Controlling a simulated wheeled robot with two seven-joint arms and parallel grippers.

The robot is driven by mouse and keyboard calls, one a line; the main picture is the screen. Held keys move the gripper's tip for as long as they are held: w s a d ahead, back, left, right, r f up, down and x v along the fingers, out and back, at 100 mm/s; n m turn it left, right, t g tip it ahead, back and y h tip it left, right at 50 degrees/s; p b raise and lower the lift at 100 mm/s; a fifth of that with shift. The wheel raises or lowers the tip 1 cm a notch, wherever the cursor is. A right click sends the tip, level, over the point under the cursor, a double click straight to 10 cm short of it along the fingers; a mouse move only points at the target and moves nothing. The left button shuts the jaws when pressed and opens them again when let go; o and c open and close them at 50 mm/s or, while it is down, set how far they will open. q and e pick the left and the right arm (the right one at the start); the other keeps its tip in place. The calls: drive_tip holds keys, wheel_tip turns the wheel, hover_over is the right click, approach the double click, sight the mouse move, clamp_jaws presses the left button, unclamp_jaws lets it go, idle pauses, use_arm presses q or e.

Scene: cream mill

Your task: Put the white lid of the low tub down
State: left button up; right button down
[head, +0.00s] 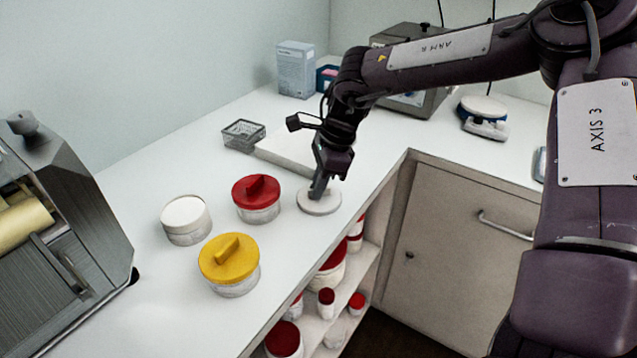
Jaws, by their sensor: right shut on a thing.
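My right gripper (318,191) points down near the counter's front edge and is shut on the white lid (323,205), a flat round disc. The lid lies level at the counter surface or very slightly above it; I cannot tell which. A low white tub (186,224) stands to the left, apart from the lid; I cannot tell whether its pale top is open or covered. My left gripper is not in view.
A jar with a red lid (256,199) stands just left of the held lid, and one with a yellow lid (230,264) is nearer. A pale flat slab (283,151) and a wire basket (243,135) are behind. A metal machine (60,240) fills the left.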

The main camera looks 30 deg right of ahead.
sight(334, 194)
drive_tip(key=shift+f, duration=0.15)
drive_tip(key=c, duration=1.5)
unclamp_jaws()
drive_tip(key=shift+c, duration=0.2)
drive_tip(key=shift+r, duration=0.45)
drive_tip(key=v, duration=1.1)
drive_tip(key=shift+r, duration=0.25)
drive_tip(key=shift+s+d, duration=0.1)
drive_tip(key=shift+s, duration=0.05)
